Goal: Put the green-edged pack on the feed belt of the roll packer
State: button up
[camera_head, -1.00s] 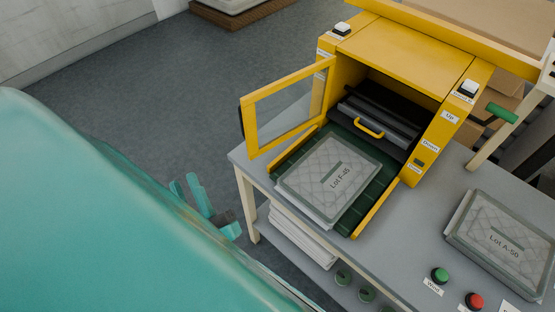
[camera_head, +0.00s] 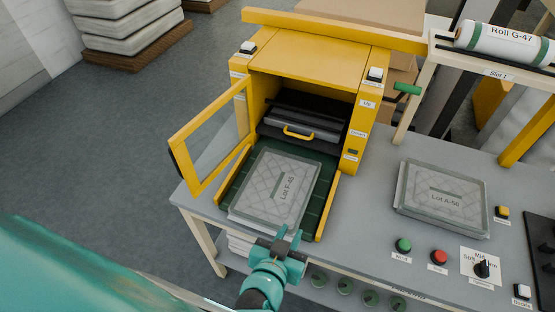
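A pack labelled "Lot F-45" (camera_head: 275,190) lies flat on the dark green feed belt (camera_head: 318,200) of the yellow roll packer (camera_head: 325,53), in front of its opening. A second pack, "Lot A-50" (camera_head: 443,195), lies on the grey table to the right. Both packs have a quilted pale top and a greyish-green border; I cannot tell which one counts as green-edged. My teal gripper (camera_head: 289,234) is at the near edge of the belt, close to the near end of the F-45 pack. Its fingers look apart with nothing between them; whether it touches the pack is unclear.
The packer's framed door (camera_head: 212,137) stands open to the left. A green button (camera_head: 403,245), a red button (camera_head: 438,257) and a dial (camera_head: 482,268) sit along the table's front right. A white roll "G-47" (camera_head: 505,43) rests on a rack at the upper right.

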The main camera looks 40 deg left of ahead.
jog(key=p, duration=0.4)
send_near(308, 195)
jog(key=shift+w+r, duration=0.15)
jog(key=shift+w, duration=0.6)
jog(key=shift+f+p+x, duration=0.1)
jog(key=shift+p+x, duration=0.7)
jog(key=shift+x, duration=0.65)
jog(key=shift+f+p+x, duration=0.15)
jog(key=shift+p+x, duration=0.6)
jog(key=shift+x, duration=0.65)
jog(key=shift+w+a+f, duration=0.2)
jog(key=shift+a+f, duration=0.05)
jog(key=shift+f, duration=0.1)
grip_shut()
